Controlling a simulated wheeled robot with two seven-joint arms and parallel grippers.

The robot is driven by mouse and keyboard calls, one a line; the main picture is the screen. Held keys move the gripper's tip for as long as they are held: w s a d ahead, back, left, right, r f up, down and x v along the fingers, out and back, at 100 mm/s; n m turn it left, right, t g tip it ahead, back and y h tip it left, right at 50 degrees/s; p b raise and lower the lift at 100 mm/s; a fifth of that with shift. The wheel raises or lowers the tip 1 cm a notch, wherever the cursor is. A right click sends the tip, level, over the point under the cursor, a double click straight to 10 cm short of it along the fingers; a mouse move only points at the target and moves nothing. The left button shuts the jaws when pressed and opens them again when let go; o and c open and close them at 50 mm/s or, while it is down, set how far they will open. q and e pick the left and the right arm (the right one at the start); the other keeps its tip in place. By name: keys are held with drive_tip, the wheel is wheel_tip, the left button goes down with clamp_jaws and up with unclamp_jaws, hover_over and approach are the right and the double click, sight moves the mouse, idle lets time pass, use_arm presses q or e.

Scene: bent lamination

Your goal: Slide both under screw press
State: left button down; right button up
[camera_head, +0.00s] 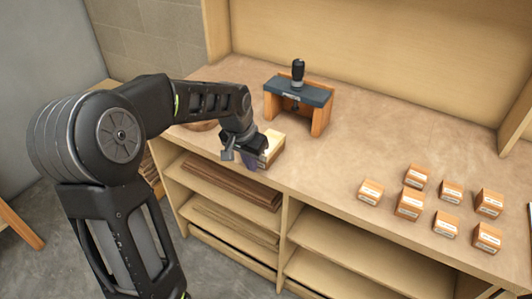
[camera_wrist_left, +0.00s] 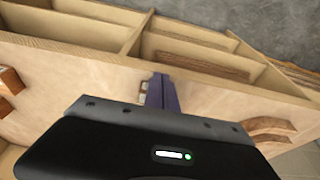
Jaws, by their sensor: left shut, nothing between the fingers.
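The screw press (camera_head: 298,95) stands toward the back of the bench, with a dark top, a black screw handle and orange wooden legs; a gap is open beneath it. A pale wooden block (camera_head: 272,143) lies near the front edge, in front of the press and outside it. My left gripper (camera_head: 248,160) is pointed down at the block's front left side, shut and empty; whether it touches is unclear. In the left wrist view the purple fingers (camera_wrist_left: 161,92) are together beside a pale labelled piece (camera_wrist_left: 144,90). The gripper hides part of the block. My right gripper is not seen.
Several small labelled wooden blocks (camera_head: 410,202) stand at the right of the bench. A curved wooden piece (camera_wrist_left: 270,129) lies on the other side of my gripper. Shelves below hold dark strips (camera_head: 232,182). The bench between the press and the labelled blocks is clear.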

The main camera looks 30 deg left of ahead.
sight(276, 132)
use_arm(q)
drive_tip(key=shift+w, duration=0.1)
drive_tip(key=shift+w+p, duration=0.5)
drive_tip(key=shift+w, duration=2.25)
drive_tip(key=shift+w+a+p, duration=0.15)
drive_tip(key=shift+w+p, duration=0.5)
drive_tip(key=shift+w, duration=1.4)
drive_tip(key=shift+w+p, duration=0.95)
drive_tip(key=shift+w, duration=1.2)
drive_tip(key=shift+w+r+p, duration=0.1)
drive_tip(key=shift+w+p, duration=1.25)
drive_tip(key=shift+w, duration=0.9)
drive_tip(key=shift+s+a+b, duration=0.1)
drive_tip(key=shift+s+b, duration=0.55)
drive_tip(key=shift+s, duration=0.05)
drive_tip(key=shift+s+b, duration=0.7)
drive_tip(key=shift+s, duration=0.65)
